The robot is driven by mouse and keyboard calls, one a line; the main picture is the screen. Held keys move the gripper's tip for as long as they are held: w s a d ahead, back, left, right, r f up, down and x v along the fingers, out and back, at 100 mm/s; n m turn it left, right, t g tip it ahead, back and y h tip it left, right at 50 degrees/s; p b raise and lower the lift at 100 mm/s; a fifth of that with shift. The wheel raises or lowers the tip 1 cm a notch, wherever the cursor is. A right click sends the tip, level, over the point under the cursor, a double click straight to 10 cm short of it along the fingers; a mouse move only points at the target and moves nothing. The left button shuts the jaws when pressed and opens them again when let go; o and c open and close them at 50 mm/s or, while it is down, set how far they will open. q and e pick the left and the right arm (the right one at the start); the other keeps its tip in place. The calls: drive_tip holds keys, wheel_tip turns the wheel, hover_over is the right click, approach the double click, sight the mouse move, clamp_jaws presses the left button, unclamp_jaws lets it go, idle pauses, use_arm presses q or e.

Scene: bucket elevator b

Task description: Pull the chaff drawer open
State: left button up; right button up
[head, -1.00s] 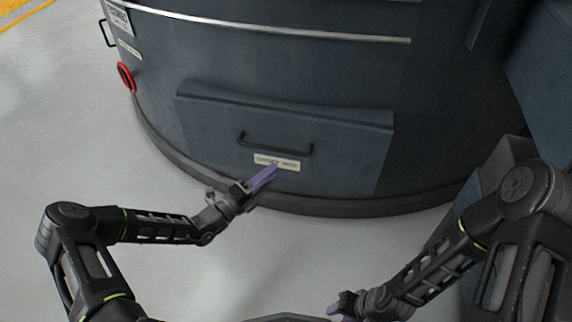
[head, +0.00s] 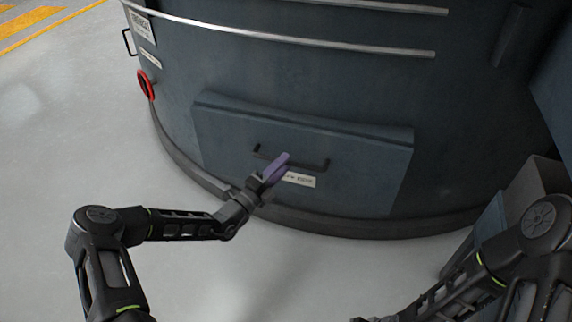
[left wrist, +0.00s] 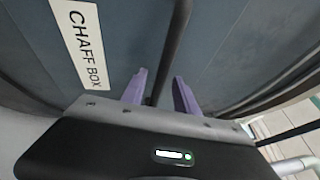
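The chaff drawer (head: 360,165) is a blue-grey front low on the round machine, and it looks closed. It has a dark bar handle (head: 318,165) and a white label, which reads CHAFF BOX in the left wrist view (left wrist: 82,42). My left gripper (head: 282,158) is at the handle's middle. In the left wrist view its purple fingers (left wrist: 158,88) are apart, with the handle bar (left wrist: 176,45) running between them. I see a gap on both sides, so the gripper is not closed on it. My right gripper is out of sight; only its arm shows at the lower right.
The round blue-grey machine (head: 270,70) fills the back, with a base rim along the floor. A red ring (head: 146,85) is on its left side. A grey box-like part (head: 540,180) stands at the right. The floor (head: 60,150) at left is clear.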

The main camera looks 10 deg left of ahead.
use_arm(q)
drive_tip(key=shift+x, duration=0.95)
drive_tip(key=shift+c, duration=0.4)
clamp_jaws()
idle(0.3)
